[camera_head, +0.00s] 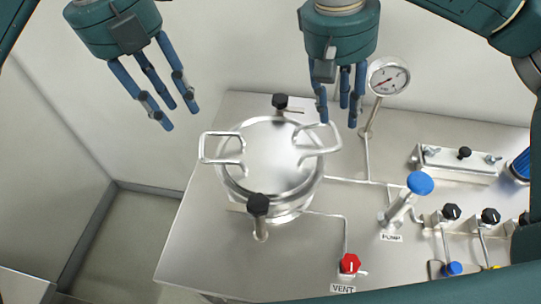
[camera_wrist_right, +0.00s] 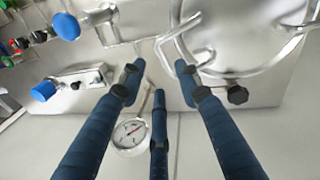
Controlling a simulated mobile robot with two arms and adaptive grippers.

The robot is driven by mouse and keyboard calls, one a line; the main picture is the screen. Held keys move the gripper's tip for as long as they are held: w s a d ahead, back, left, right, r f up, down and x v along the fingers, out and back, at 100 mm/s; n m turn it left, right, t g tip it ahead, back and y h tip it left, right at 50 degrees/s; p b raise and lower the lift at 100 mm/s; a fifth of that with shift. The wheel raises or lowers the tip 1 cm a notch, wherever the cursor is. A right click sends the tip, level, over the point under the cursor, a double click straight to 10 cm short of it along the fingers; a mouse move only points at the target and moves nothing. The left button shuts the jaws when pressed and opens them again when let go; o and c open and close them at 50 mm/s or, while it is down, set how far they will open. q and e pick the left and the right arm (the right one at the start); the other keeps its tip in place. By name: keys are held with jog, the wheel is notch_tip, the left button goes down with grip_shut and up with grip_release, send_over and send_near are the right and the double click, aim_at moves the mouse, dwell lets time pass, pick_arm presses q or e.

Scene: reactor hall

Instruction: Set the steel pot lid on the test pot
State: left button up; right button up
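The steel pot lid (camera_head: 270,150) is a round shiny disc with two wire handles. It lies over the test pot (camera_head: 266,207), covering its mouth; I cannot tell whether it is fully seated. The lid also shows in the right wrist view (camera_wrist_right: 250,30), cut off at the top. My right gripper (camera_head: 342,112) is open above and behind the lid's right handle (camera_head: 325,139). In the wrist view that handle passes near its spread fingertips (camera_wrist_right: 157,75), and nothing is gripped. My left gripper (camera_head: 176,112) is open and empty, up and left of the left handle (camera_head: 220,149).
Black-knobbed clamps stand behind (camera_head: 280,102) and in front (camera_head: 258,205) of the pot. A pressure gauge (camera_head: 389,77) rises behind right. A blue-topped pump handle (camera_head: 420,183), a red vent valve (camera_head: 349,263) and black knobs stand right. The bench's left front is clear.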

jog(key=shift+a+r, duration=0.15)
jog(key=shift+r, duration=0.7)
jog(key=shift+a+r, duration=0.15)
jog(key=shift+r, duration=0.65)
pick_arm(q)
jog(key=shift+o, duration=0.3)
jog(key=o, duration=0.9)
jog(key=shift+r, duration=0.1)
jog(key=p+v, duration=0.5)
jog(key=v, duration=0.2)
pick_arm(e)
notch_tip(320, 180, up, 6)
jog(key=shift+f, duration=0.2)
